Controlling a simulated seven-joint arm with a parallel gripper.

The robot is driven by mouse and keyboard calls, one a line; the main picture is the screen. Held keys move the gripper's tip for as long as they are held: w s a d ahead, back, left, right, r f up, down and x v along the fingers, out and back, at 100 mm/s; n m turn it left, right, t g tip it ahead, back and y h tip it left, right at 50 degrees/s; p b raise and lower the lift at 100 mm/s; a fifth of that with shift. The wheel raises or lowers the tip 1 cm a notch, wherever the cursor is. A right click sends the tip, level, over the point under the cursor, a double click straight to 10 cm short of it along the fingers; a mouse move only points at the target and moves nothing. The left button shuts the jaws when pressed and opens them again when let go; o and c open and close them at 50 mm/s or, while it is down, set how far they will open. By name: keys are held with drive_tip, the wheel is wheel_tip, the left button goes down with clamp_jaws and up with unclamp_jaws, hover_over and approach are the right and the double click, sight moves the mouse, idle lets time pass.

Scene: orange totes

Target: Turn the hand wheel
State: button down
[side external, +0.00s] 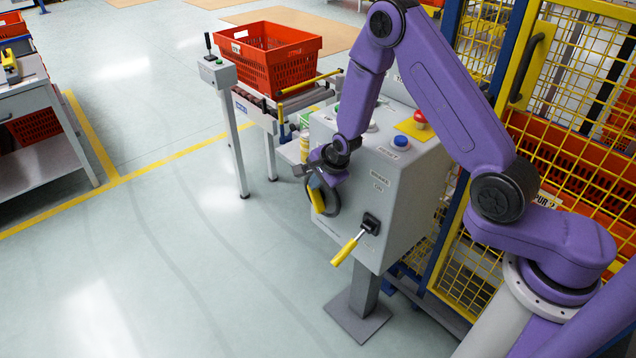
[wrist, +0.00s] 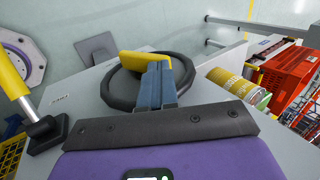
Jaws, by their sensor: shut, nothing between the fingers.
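The hand wheel is a black ring on the front of a grey control box (side external: 395,205). Part of the wheel (side external: 335,205) shows behind my gripper in the side view. Its yellow handle (side external: 318,201) is just below my gripper (side external: 315,181). In the wrist view, my blue-grey fingers (wrist: 157,68) are together with nothing between them. They lie across the wheel (wrist: 117,93), with their tips beside the yellow handle (wrist: 141,65). The fingers hide part of the ring and the hub. I cannot tell whether they touch the handle.
A lever with a yellow grip (side external: 345,251) sticks out of the box low on its right; it also shows in the wrist view (wrist: 12,75). A red button (side external: 420,120) and blue button (side external: 401,142) are on top. An orange tote (side external: 266,55) stands on a conveyor behind. Open floor lies left.

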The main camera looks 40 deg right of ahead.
drive_tip(key=shift+w+g, duration=0.25)
drive_tip(key=shift+g, duration=0.05)
drive_tip(key=shift+g, duration=0.3)
drive_tip(key=shift+w+f+g, duration=0.1)
drive_tip(key=shift+w+g, duration=0.1)
drive_tip(key=shift+g, duration=0.45)
drive_tip(key=shift+w+g, duration=0.2)
drive_tip(key=shift+g, duration=0.45)
drive_tip(key=shift+w, duration=0.25)
